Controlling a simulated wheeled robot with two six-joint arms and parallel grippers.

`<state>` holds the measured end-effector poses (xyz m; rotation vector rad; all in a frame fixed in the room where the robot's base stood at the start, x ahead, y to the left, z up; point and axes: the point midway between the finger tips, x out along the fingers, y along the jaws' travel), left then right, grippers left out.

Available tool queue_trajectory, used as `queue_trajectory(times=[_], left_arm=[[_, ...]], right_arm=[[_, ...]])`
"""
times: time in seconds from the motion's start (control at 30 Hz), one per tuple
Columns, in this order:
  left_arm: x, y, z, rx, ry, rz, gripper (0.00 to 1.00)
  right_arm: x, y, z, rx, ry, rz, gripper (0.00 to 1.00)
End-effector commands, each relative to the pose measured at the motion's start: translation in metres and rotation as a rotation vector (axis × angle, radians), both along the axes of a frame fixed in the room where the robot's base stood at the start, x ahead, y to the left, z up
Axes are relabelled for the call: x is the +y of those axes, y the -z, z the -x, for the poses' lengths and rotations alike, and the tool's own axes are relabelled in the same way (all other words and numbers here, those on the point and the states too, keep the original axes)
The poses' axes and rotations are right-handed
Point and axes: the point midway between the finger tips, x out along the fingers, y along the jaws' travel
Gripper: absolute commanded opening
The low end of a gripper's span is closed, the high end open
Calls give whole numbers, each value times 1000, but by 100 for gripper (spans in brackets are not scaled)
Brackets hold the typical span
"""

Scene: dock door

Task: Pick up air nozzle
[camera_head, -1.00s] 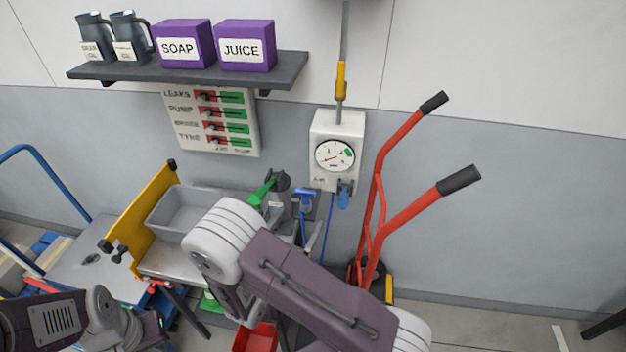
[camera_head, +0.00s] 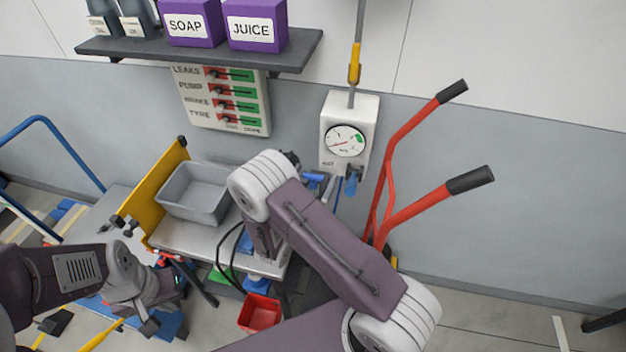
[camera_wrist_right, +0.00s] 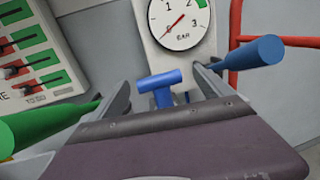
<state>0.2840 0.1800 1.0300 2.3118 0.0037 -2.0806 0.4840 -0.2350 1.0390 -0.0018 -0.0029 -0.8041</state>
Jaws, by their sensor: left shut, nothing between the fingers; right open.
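The air nozzle (camera_head: 313,179) is a blue T-shaped piece below and left of the pressure gauge, just right of my right arm. In the right wrist view the air nozzle (camera_wrist_right: 163,84) is ahead between the open fingers of my right gripper (camera_wrist_right: 161,92), with no visible grip on it. My left gripper (camera_head: 160,305) is shut and empty, low at the left, away from the nozzle.
The gauge box (camera_head: 335,112) is on the wall. A red hand truck (camera_head: 410,222) stands to its right. A grey bin (camera_head: 196,190) sits on the bench at left. A green piece (camera_wrist_right: 45,124) and a blue piece (camera_wrist_right: 258,52) flank the right fingers.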

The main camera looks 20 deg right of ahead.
Motion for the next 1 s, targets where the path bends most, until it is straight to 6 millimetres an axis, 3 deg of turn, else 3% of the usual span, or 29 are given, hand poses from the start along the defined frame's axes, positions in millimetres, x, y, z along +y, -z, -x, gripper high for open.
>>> queue_trajectory(times=[0.1, 0.37, 0.6, 0.63, 0.87, 1.0], left_arm=[[0, -7, 0, 0, 0, 0, 0], [0, -7, 0, 0, 0, 0, 0], [0, -7, 0, 0, 0, 0, 0], [0, -7, 0, 0, 0, 0, 0], [0, -7, 0, 0, 0, 0, 0], [0, -6, 0, 0, 0, 0, 0]], right_arm=[[-14, -2, -12, -1, 4, -1, 90], [-16, 0, -16, 0, 0, 0, 90], [-16, 0, -16, 0, 0, 0, 26], [-16, -1, -16, 0, 0, 0, 21], [-16, -2, -16, -1, 0, -1, 21], [-16, -16, -16, -4, 0, -2, 21]])
